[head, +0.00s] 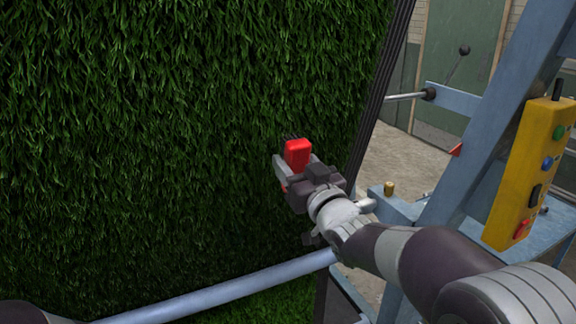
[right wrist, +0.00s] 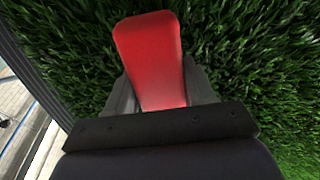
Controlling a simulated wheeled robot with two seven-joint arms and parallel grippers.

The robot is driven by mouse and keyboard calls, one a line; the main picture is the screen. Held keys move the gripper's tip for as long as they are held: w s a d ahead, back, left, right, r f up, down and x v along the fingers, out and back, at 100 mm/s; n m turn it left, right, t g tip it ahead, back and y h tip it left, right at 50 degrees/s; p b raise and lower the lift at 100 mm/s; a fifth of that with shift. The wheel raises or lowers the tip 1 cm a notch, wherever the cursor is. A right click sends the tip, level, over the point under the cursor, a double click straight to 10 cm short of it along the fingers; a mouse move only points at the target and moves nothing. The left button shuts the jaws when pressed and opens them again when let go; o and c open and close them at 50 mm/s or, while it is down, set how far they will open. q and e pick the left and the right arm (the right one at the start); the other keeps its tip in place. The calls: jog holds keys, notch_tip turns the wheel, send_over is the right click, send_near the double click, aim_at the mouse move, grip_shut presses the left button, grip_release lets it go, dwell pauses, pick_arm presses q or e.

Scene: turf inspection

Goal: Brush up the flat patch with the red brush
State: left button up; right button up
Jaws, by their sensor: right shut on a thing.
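The red brush (head: 298,152) is held in my right gripper (head: 294,163), close in front of the upright green turf (head: 180,120). In the right wrist view the red brush (right wrist: 150,55) stands out between the two grey fingers, with turf (right wrist: 250,60) behind it. A few dark bristles show at its top left in the head view. Whether they touch the turf I cannot tell. No flat patch stands out clearly; the pile looks darker and lower near the bottom. My left gripper is not in view; only a bit of my left arm shows at the bottom left.
A blue-grey bar (head: 230,290) runs across the bottom of the turf. The turf's dark right edge (head: 380,90) is close to my right arm. A blue frame (head: 500,130) with a yellow control box (head: 525,175) stands at the right.

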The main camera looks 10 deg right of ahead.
jog(key=shift+w+d+p, duration=0.1)
jog(key=shift+w+d, duration=0.15)
jog(key=shift+d, duration=0.55)
jog(key=shift+w+d+p, duration=0.15)
jog(key=shift+w+d, duration=0.1)
jog(key=shift+d, duration=0.5)
jog(key=shift+w+d+p, duration=0.1)
jog(key=shift+w+d, duration=0.15)
jog(key=shift+d, duration=0.55)
jog(key=b+v, duration=0.2)
jog(key=v, duration=0.6)
jog(key=shift+f+b, duration=0.3)
jog(key=shift+f, duration=0.1)
jog(key=shift+w+a+r, duration=0.1)
